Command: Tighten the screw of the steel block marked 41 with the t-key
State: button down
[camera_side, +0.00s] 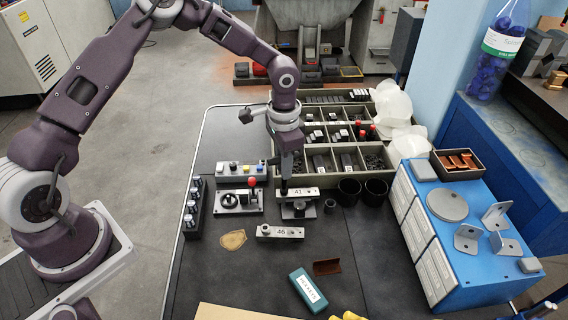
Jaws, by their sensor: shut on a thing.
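The steel block marked 41 (308,194) sits on a small dark stand in the middle of the bench. My gripper (284,181) points straight down over the left end of this block. It is shut on the t-key, which is mostly hidden by the fingers; only a small dark part (284,190) shows below them, at the block's top. I cannot tell whether the key is seated in the screw, and the screw itself is hidden. A second steel block marked 46 (280,232) lies in front, apart from the gripper.
A sorting tray (330,180) with small parts stands behind. Two black cups (376,188) are right of block 41, and a control plate with a red knob (240,203) is left. A teal box (307,290) and a blue cabinet (462,262) stand nearer.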

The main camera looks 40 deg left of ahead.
jog(key=shift+f, duration=0.65)
jog(key=c, duration=2)
grip_release()
grip_shut()
jog(key=m, duration=0.5)
jog(key=shift+m, duration=0.4)
jog(key=m, duration=0.7)
jog(key=shift+n, duration=1.3)
jog(key=shift+r, duration=0.1)
